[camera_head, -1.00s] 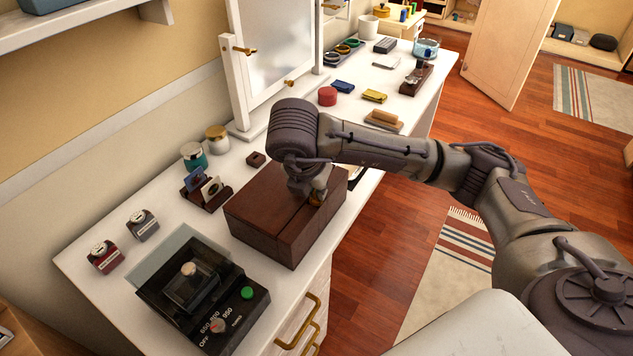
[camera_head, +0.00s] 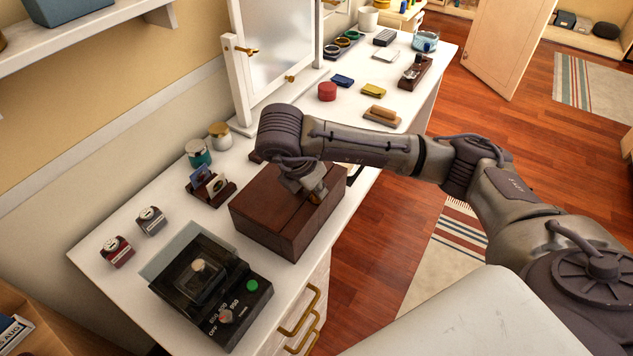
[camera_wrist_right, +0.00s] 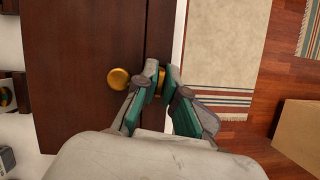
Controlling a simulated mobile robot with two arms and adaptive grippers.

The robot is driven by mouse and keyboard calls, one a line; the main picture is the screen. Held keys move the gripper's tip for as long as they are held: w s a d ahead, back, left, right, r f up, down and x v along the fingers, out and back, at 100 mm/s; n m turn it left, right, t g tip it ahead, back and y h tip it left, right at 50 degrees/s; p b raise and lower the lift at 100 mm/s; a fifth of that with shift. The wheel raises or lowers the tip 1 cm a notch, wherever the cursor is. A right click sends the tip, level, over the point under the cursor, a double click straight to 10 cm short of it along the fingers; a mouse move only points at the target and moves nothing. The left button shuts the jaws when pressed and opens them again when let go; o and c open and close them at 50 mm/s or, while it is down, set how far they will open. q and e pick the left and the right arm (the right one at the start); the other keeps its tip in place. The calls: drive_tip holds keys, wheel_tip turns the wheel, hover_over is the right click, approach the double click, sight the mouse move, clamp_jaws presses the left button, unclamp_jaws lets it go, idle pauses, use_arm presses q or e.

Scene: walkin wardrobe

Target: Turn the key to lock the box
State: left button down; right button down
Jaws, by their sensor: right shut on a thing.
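The dark brown wooden box (camera_head: 270,215) sits closed on the white counter. It also fills the left of the right wrist view (camera_wrist_right: 90,45), with a round gold knob (camera_wrist_right: 118,78) on its surface. My right gripper (camera_head: 316,194) is at the box's right side, near its front edge. In the right wrist view, the green-grey fingertips (camera_wrist_right: 162,74) are closed around a small gold piece, apparently the key (camera_wrist_right: 160,84). Most of the key is hidden between the fingers, so its turn angle cannot be told. My left gripper is out of view.
A black device with a dial (camera_head: 210,285) stands left of the box. A card holder (camera_head: 211,188), jars (camera_head: 199,154) and a mirror (camera_head: 280,60) stand behind. A red round box (camera_head: 327,91) and small items lie farther along the counter. Open floor lies right.

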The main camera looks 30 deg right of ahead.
drive_tip(key=c, duration=1.2)
unclamp_jaws()
drive_tip(key=shift+r, duration=0.1)
